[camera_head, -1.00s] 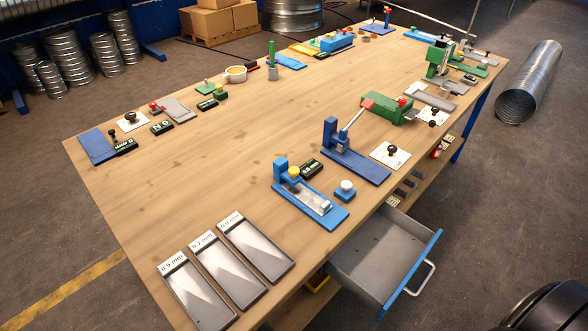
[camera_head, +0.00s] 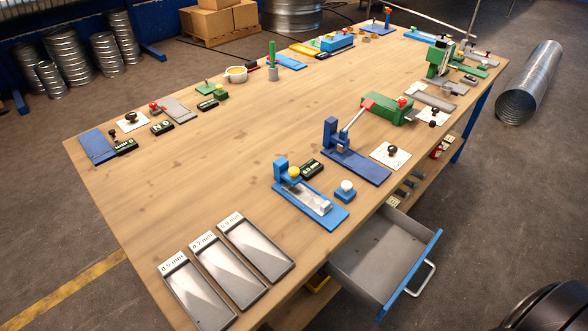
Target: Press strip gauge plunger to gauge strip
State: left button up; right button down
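A blue bench device (camera_head: 327,218) with an upright block at its back left stands near the table's front edge, and I take it as the strip gauge. Whether the strip reaches under the plunger is too small to tell. A dark box with a small green display (camera_head: 311,168) lies beside the block. Neither of my grippers is in view.
Three labelled trays (camera_head: 228,270) lie at the table's front left. A grey drawer (camera_head: 380,256) with a blue front stands open below the edge. The table's left middle is clear.

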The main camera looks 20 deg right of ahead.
aim_at(293, 172)
jog(key=k, duration=0.6)
jog(key=z, duration=1.2)
jog(key=i+j, duration=0.1)
jog(key=j, duration=0.6)
jog(key=i+j, duration=0.1)
jog(key=j, duration=1.35)
jog(key=i+j, duration=0.15)
jog(key=j, duration=0.6)
